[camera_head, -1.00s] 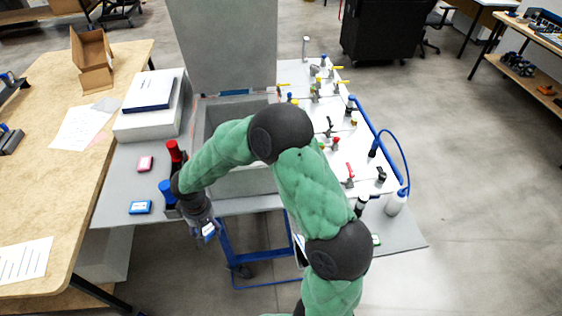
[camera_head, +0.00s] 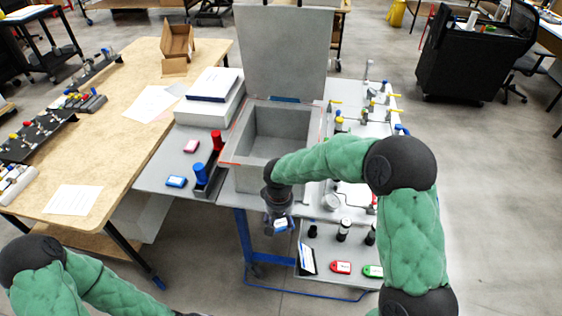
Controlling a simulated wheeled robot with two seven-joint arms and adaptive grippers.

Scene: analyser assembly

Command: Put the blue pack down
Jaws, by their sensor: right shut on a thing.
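My right gripper (camera_head: 278,222) points down in front of the grey open box and is shut on a small blue-and-white pack (camera_head: 281,224). The pack is held in the air near the front edge of the grey worktop; the fingers hide part of it. Another blue pack (camera_head: 176,181) lies flat on the left part of the worktop, apart from the gripper. A pink pack (camera_head: 191,146) lies behind it. My left arm shows at the lower left, but its gripper is out of the picture.
The open grey box (camera_head: 276,133) stands behind my right gripper. A red and a blue bottle stand in a holder (camera_head: 205,184) to the left. A lower tray (camera_head: 318,276) holds a red tag (camera_head: 340,267), a green tag (camera_head: 373,271) and dark-capped bottles. Valves line the right side.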

